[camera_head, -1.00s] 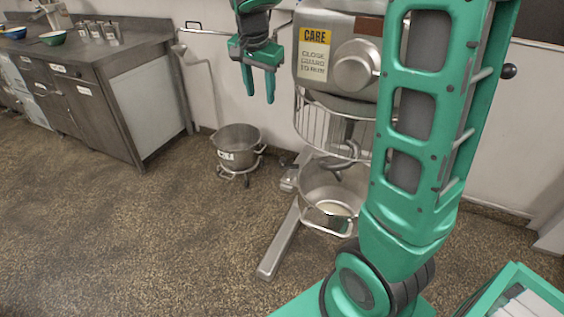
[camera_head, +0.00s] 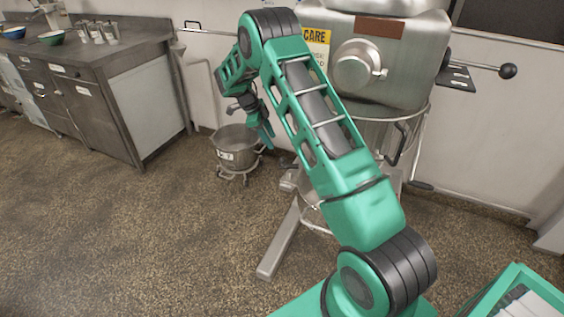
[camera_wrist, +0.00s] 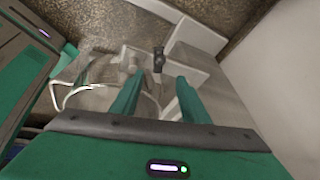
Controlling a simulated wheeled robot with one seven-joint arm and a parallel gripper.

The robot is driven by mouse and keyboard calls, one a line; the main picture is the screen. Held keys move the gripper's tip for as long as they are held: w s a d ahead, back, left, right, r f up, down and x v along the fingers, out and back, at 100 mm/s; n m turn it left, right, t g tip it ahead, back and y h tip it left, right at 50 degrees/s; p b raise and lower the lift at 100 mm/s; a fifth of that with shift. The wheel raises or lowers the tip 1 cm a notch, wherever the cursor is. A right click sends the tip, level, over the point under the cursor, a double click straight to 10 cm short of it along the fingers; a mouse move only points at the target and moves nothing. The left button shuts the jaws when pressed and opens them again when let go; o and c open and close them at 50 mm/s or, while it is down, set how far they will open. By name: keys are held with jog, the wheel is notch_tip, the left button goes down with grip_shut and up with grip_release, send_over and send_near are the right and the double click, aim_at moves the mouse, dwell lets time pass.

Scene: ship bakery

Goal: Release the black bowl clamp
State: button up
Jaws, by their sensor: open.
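A small black piece (camera_wrist: 159,60), which looks like the bowl clamp, stands beyond the gap between my fingertips in the wrist view. I cannot tell its exact position. My gripper (camera_wrist: 155,88) is open and empty, apart from that piece. In the head view my gripper (camera_head: 264,134) points down, left of the mixer (camera_head: 390,75). My arm hides most of the mixer's bowl and lower front in the head view.
A spare steel bowl (camera_head: 236,155) stands on a wheeled dolly near the wall. A mixer leg (camera_head: 280,245) runs along the floor. A lever with a black knob (camera_head: 508,71) sticks out right. A steel counter (camera_head: 110,70) is at left. The floor at front left is clear.

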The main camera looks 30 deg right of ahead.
aim_at(281, 158)
jog(key=shift+m, duration=0.6)
jog(key=x, duration=1.4)
jog(key=shift+f, duration=0.25)
